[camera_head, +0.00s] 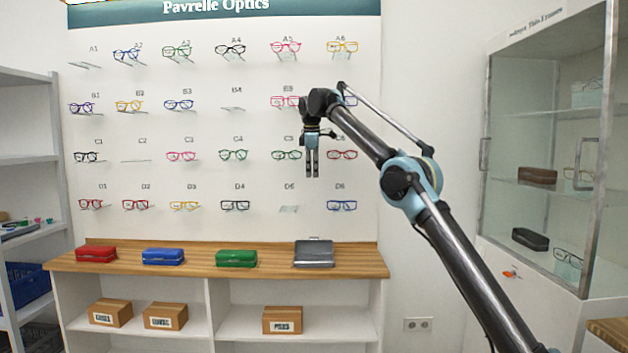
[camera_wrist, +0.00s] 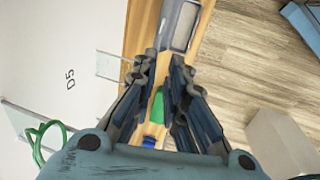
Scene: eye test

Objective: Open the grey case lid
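The grey case (camera_head: 314,256) lies at the right end of the wooden counter top, at the back edge of the case row. It looks taller than the other cases, with a dark upper edge. In the wrist view the grey case (camera_wrist: 184,25) shows a darker strip on the wall side and a paler panel; I cannot tell surely how far its lid is raised. My gripper (camera_head: 312,166) hangs fingers down, well above the grey case and apart from it. In the wrist view my gripper (camera_wrist: 164,68) has a gap between its fingers, with nothing held.
Red (camera_head: 96,254), blue (camera_head: 163,257) and green (camera_head: 236,258) cases stand left of it on the counter (camera_head: 275,263). Glasses hang on the wall panel (camera_head: 205,218) behind. A glass cabinet (camera_head: 545,130) stands at right. The air between gripper and counter is clear.

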